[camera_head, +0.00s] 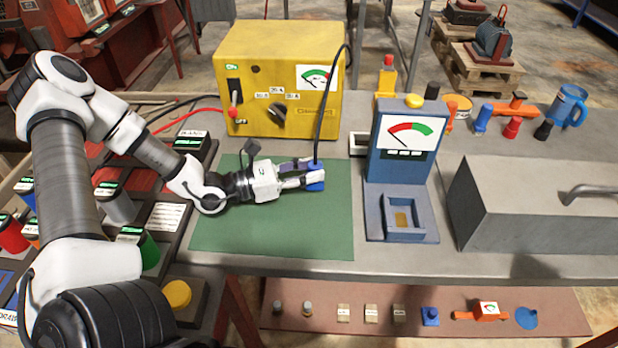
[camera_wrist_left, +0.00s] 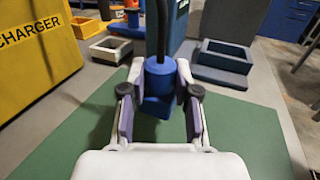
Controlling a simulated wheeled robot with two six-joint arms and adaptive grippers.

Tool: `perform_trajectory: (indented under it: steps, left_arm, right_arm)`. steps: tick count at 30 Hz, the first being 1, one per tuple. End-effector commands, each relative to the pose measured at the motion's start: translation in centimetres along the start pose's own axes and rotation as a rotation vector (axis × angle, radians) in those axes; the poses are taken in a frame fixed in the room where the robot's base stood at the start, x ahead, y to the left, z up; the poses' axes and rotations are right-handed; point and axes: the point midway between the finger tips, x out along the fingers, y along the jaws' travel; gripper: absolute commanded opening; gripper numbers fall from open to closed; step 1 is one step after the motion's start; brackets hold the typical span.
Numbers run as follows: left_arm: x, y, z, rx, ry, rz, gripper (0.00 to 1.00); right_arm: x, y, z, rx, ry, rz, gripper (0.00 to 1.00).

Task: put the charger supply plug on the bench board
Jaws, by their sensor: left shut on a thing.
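The charger supply plug is a blue block with a black cable rising from its top. It shows at the gripper tips in the head view (camera_head: 316,187) and upright between the fingers in the left wrist view (camera_wrist_left: 158,80). My left gripper (camera_head: 305,178) is shut on the plug, over the right half of a flat green board (camera_head: 270,232) on the grey bench. Whether the plug's underside touches the board cannot be told. My right gripper is in neither view.
The yellow charger (camera_head: 280,80) stands behind the board; the black cable loops to it. A blue meter stand (camera_head: 402,150) with an open tray is right of the board, and a grey metal box (camera_head: 540,210) farther right. A small pale open tray (camera_wrist_left: 110,50) lies behind.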

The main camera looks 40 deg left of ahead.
Motion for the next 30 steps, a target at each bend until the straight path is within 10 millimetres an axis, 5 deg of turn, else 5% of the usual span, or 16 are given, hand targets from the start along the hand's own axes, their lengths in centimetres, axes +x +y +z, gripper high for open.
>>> perform_trajectory:
  steps: [3,14,15,17,30]
  left_arm:
    - [0.0,-0.1,-2.1,0.000,0.004,-0.002,0.00]
    - [0.0,-0.1,-2.4,0.000,-0.001,0.000,0.00]
    - [0.0,-0.1,-2.3,0.000,0.000,0.000,0.41]
    - [0.0,-0.1,-2.2,0.000,0.000,0.000,0.56]
    - [-0.8,0.0,-1.6,-0.003,-0.002,0.004,0.56]
  right_arm:
    - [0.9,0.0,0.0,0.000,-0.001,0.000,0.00]
    - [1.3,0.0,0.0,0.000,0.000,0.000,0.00]
    - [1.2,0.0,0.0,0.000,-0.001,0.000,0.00]
    - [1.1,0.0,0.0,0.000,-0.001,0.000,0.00]
    - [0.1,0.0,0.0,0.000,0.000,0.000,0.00]
